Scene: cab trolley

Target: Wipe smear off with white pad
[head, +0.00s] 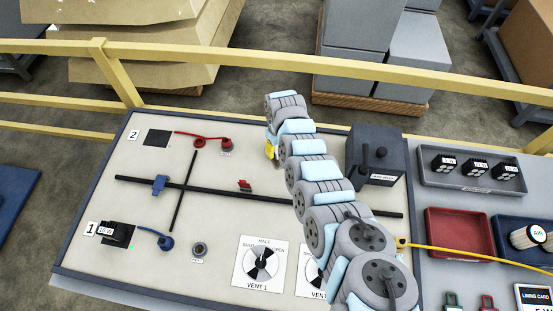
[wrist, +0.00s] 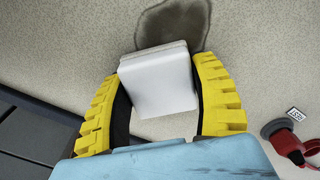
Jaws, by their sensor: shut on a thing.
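My gripper (wrist: 158,76) has its two yellow fingers closed on the white pad (wrist: 160,90), a pale block seen in the wrist view. The smear (wrist: 183,25) is a dark grey-brown patch on the speckled beige panel, just beyond the pad's far edge. The pad covers the near part of the smear in the picture; whether it touches the surface I cannot tell. In the head view my gripper (head: 270,150) shows only as a bit of yellow beside my arm, over the panel's upper part. Pad and smear are hidden there.
The beige panel (head: 215,210) carries dark rails with a blue slider (head: 159,185), a red plug (head: 226,143), which also shows in the wrist view (wrist: 285,135), and a blue plug (head: 165,242). A dark box with levers (head: 376,165) stands right of my arm. A yellow railing (head: 260,57) runs behind.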

